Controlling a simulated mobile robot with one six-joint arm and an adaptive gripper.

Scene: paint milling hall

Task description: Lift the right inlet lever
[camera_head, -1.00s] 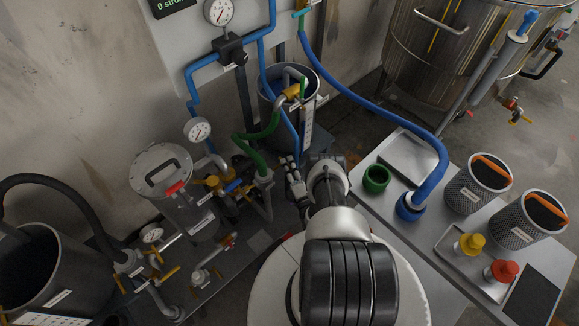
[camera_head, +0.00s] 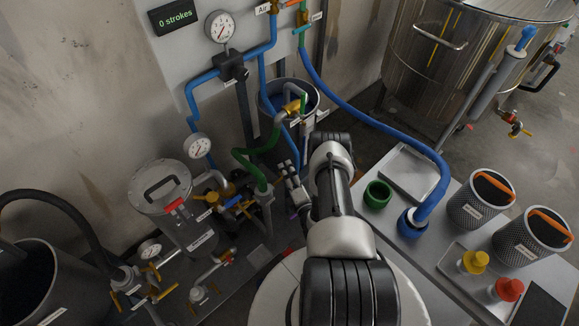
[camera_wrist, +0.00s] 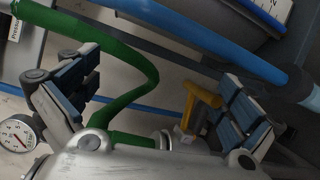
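A yellow lever (camera_wrist: 204,94) shows between my gripper's fingers in the wrist view, nearer the right one, beyond the fingertips' near parts. My gripper (camera_head: 290,182) is open and empty; its two dark finger pads stand wide apart in the wrist view (camera_wrist: 152,100). In the head view it hangs right of the green hose (camera_head: 262,160) and the pipework. I cannot tell which of these is the right inlet lever; labels there are unreadable.
The green hose (camera_wrist: 140,62) curves between my fingers, and a blue pipe (camera_wrist: 205,40) crosses above it. A dark pail (camera_head: 270,100) stands behind my gripper. A bench (camera_head: 385,225) with green and blue rings and mesh baskets is at right. A pressure gauge (camera_wrist: 16,135) is left.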

